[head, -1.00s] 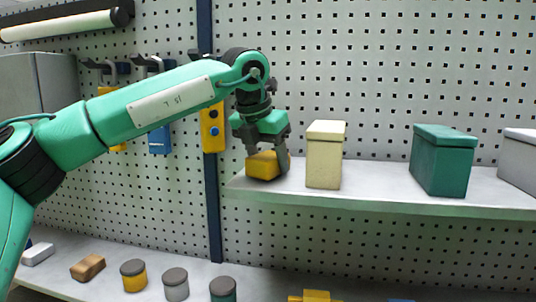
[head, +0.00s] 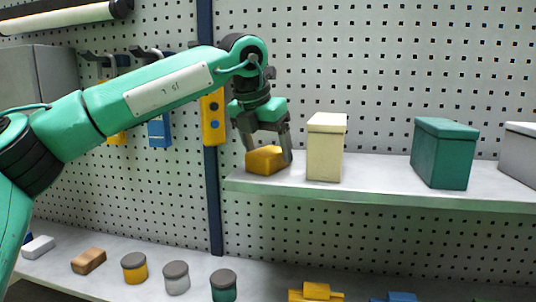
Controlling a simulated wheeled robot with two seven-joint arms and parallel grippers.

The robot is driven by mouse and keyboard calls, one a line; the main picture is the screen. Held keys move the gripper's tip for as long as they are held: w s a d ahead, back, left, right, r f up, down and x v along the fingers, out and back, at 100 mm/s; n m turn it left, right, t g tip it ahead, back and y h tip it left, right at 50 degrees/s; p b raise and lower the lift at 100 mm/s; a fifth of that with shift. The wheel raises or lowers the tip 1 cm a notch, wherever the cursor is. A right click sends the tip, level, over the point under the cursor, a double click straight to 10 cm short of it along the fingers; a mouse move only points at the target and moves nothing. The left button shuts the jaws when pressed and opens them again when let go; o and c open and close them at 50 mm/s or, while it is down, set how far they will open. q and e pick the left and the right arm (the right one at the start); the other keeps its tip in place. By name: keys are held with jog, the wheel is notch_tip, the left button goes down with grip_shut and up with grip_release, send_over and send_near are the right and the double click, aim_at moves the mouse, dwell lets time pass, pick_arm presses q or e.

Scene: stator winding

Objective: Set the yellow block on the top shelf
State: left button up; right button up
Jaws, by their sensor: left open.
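The yellow block (head: 265,160) rests on the left end of the top shelf (head: 390,193), just left of a cream box. My left gripper (head: 267,156) is above it, pointing down, with its fingers spread apart on either side of the block's upper part. The gripper is open and the block is not held. My right gripper does not show in the head view.
A cream box (head: 325,150), a green box (head: 443,155) and a grey box (head: 519,158) stand on the top shelf. On the lower shelf (head: 130,250) are several lidded jars and blocks. A perforated wall stands behind.

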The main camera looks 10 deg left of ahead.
pick_arm(q)
jog(key=b+v, duration=0.3)
jog(key=v, duration=0.6)
jog(key=shift+s+r, duration=0.25)
jog(key=shift+r, duration=0.05)
jog(key=shift+s+a+r, duration=0.1)
jog(key=shift+s+r, duration=0.05)
jog(key=shift+r, duration=0.35)
